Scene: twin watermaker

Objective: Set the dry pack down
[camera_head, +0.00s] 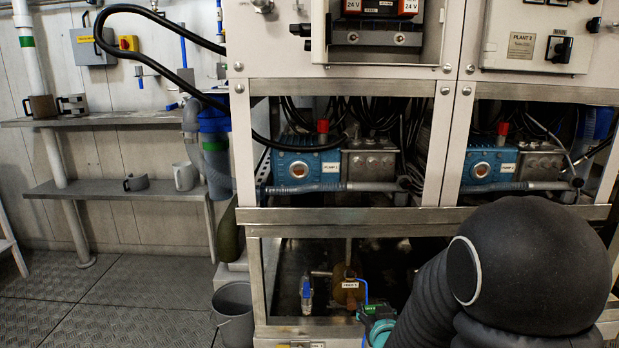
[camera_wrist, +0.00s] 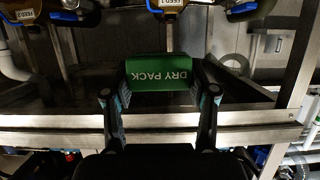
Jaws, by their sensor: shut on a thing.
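The dry pack (camera_wrist: 160,72) is a green block with white "DRY PACK" lettering in the wrist view. My gripper (camera_wrist: 158,94) is shut on it, with one dark finger at each side. The pack is over the dark lower bay of the machine frame, near its pale metal front rail (camera_wrist: 60,122). I cannot tell whether its underside touches anything. In the head view my gripper (camera_head: 378,325) is low in front of the bay, partly hidden by my own arm.
A brass feed valve (camera_head: 345,285) and a blue-handled valve (camera_head: 307,290) stand inside the lower bay. Blue pumps (camera_head: 303,170) sit on the level above. A grey bucket (camera_head: 235,318) stands left of the frame. Shelves (camera_head: 115,188) with mugs are farther left; the floor there is clear.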

